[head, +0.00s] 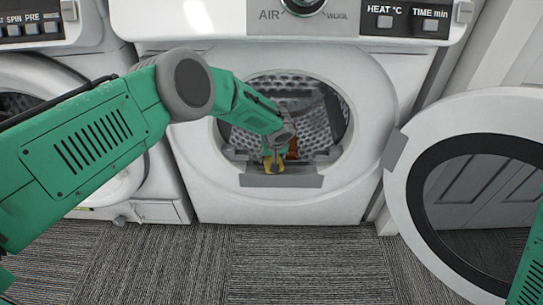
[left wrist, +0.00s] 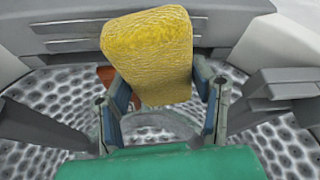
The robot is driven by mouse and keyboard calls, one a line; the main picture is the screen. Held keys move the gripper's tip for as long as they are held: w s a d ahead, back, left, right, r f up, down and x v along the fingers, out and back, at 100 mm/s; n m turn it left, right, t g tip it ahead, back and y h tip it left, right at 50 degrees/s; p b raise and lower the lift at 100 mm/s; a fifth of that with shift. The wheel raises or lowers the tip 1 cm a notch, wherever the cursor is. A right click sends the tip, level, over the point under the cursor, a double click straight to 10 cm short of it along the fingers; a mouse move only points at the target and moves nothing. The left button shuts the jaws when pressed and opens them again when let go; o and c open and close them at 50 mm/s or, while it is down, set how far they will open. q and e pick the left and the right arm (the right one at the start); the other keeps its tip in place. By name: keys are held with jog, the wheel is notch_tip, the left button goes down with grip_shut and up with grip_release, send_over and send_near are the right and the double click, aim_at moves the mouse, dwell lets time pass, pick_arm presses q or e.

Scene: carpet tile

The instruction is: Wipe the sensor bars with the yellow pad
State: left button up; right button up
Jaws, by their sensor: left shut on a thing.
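My left gripper (head: 274,158) reaches through the round opening of the dryer (head: 210,150), low at its front lip. It is shut on the yellow pad (left wrist: 150,50), which stands up between the two fingers in the left wrist view. Two pale bars (left wrist: 80,43), which look like the sensor bars, run along the grey inner wall, left of the pad in the left wrist view. The pad covers their right side; I cannot tell if it touches them. My right gripper is out of view.
The perforated metal drum (left wrist: 45,105) surrounds my gripper. An orange-brown thing (left wrist: 106,74) lies partly hidden behind the pad. A grey block (left wrist: 275,88) juts out at the right. The dryer's round door (head: 405,190) hangs open to the right. Carpet tile (head: 300,260) is clear in front.

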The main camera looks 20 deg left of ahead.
pick_arm(q)
jog(key=shift+d+f, duration=0.2)
jog(key=shift+f, duration=0.05)
jog(key=shift+f, duration=0.1)
jog(key=shift+a+f, duration=0.25)
jog(key=shift+d, duration=0.1)
